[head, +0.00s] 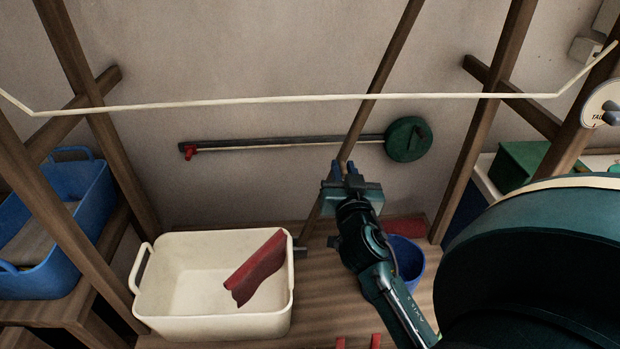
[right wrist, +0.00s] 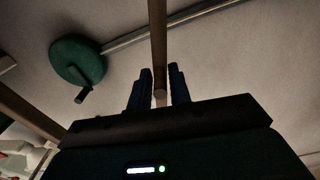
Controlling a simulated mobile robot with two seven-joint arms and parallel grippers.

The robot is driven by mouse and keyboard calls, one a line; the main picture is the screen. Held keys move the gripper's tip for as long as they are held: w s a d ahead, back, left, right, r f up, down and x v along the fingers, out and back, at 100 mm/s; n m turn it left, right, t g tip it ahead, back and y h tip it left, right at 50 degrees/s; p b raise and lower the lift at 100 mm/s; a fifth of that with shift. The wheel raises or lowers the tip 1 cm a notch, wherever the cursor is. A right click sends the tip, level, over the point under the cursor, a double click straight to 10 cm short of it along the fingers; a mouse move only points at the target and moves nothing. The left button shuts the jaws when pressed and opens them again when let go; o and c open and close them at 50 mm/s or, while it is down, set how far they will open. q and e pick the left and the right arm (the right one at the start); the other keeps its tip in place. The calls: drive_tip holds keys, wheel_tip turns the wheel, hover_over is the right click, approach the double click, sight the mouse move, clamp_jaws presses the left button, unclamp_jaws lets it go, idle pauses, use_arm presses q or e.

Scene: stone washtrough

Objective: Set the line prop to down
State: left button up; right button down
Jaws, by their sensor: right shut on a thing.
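The line prop is a slim brown wooden pole (head: 383,72) that rises tilted, its top leaning right and running out of the head view. It crosses the pale clothes line (head: 250,100), which is raised along a long straight middle stretch. My right gripper (head: 343,168) is shut on the lower part of the pole. In the right wrist view the pole (right wrist: 158,40) passes between the two fingers of the right gripper (right wrist: 160,72). The pole's lower part runs down behind my gripper towards the wooden bench (head: 330,290). My left gripper is not in view.
A blue bucket (head: 408,262) is close behind my right arm. A wall bar with a green disc (head: 408,139) is behind the pole. A blue basket (head: 90,205) stands at left.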

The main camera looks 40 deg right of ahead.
drive_tip(key=shift+m, duration=0.8)
drive_tip(key=d, duration=0.1)
drive_tip(key=s+d+f, duration=0.1)
drive_tip(key=s+d, duration=0.1)
drive_tip(key=shift+d+f, duration=0.25)
drive_tip(key=shift+f, duration=0.15)
drive_tip(key=shift+s, duration=0.1)
drive_tip(key=c, duration=1.5)
unclamp_jaws()
drive_tip(key=shift+d+f, duration=0.1)
drive_tip(key=shift+o, duration=0.2)
